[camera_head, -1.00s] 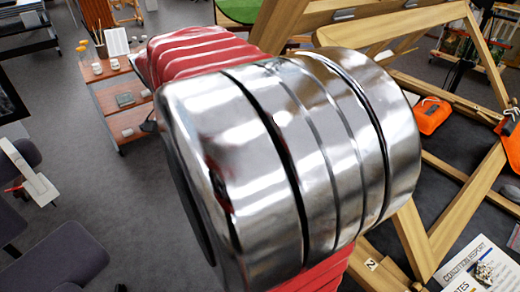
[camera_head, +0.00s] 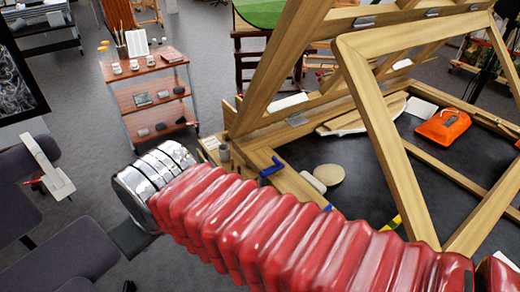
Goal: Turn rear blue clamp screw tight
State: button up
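A blue clamp part (camera_head: 271,168) sits at the inner edge of the wooden frame (camera_head: 292,185), just beyond my red-sleeved arm. A smaller blue bit shows lower right, right at the arm's edge, mostly hidden. I cannot tell which part is a screw, or how tight it is. My arm crosses the view from lower right to a silver ringed joint at left, well to the left of the blue clamp part. My gripper's fingers do not show.
An orange pouch (camera_head: 443,126) lies on the dark surface within the wooden framework. A pale round pad (camera_head: 329,173) lies near the blue part. A wooden trolley (camera_head: 150,95) stands at back left. Dark chairs (camera_head: 65,240) stand at lower left. Grey floor is open between them.

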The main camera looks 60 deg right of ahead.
aim_at(277, 164)
jog(key=z, duration=0.6)
jog(key=k, duration=0.35)
jog(key=z, duration=0.2)
jog(key=i, duration=0.5)
